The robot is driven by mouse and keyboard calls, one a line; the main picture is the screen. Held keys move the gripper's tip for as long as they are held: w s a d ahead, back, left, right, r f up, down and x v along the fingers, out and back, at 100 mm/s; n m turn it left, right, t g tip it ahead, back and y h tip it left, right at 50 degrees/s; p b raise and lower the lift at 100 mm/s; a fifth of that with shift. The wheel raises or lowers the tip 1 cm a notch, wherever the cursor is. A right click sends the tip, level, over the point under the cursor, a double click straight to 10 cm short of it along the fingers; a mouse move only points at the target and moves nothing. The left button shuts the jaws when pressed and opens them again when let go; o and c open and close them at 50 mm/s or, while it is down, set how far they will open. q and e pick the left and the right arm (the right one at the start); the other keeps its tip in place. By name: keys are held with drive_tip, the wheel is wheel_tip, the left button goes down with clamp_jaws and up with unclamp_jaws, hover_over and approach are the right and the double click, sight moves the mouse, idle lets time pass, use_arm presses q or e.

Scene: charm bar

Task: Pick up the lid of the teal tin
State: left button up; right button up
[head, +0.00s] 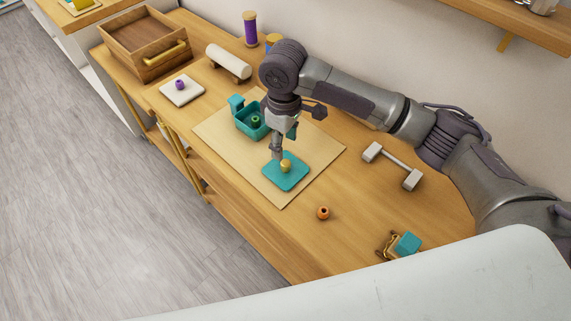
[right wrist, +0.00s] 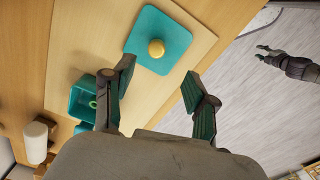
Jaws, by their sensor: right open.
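The lid of the teal tin (head: 288,181) is a flat teal square with a round gold knob (head: 286,167). It lies flat on the pale mat, apart from the teal tin (head: 252,134), which stands open with a green bead in it. My right gripper (head: 277,156) points down over the lid near the knob. In the right wrist view, its fingers (right wrist: 157,76) are apart and empty, with the lid (right wrist: 160,24) and knob (right wrist: 156,48) just beyond the tips. A dark gripper-like part, probably my left gripper (right wrist: 267,51), shows small over the floor there.
The pale mat (head: 220,125) lies under the tin and lid. An orange bead (head: 323,213), a teal block (head: 407,243) and a grey bar stand (head: 393,166) are to the right. A white tile (head: 180,95), white roll (head: 228,62) and wooden drawer box (head: 130,45) are at left.

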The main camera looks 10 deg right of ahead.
sight(287, 163)
wheel_tip(287, 163, down, 4)
drive_tip(key=shift+w+d+r, duration=0.1)
drive_tip(key=shift+w, duration=0.05)
drive_tip(key=shift+f, duration=0.3)
drive_tip(key=f, duration=0.1)
drive_tip(key=f+p, duration=0.2)
drive_tip(key=f, duration=0.1)
drive_tip(key=shift+d+f, duration=0.1)
drive_tip(key=shift+d, duration=0.15)
drive_tip(key=shift+f, duration=0.45)
use_arm(q)
drive_tip(key=shift+w+d+r, duration=0.1)
drive_tip(key=shift+w+r, duration=0.2)
drive_tip(key=shift+r, duration=0.25)
drive_tip(key=shift+w+d+r, duration=0.1)
drive_tip(key=shift+w+r, duration=0.15)
drive_tip(key=shift+r, duration=0.3)
drive_tip(key=shift+s, duration=0.15)
use_arm(e)
clamp_jaws()
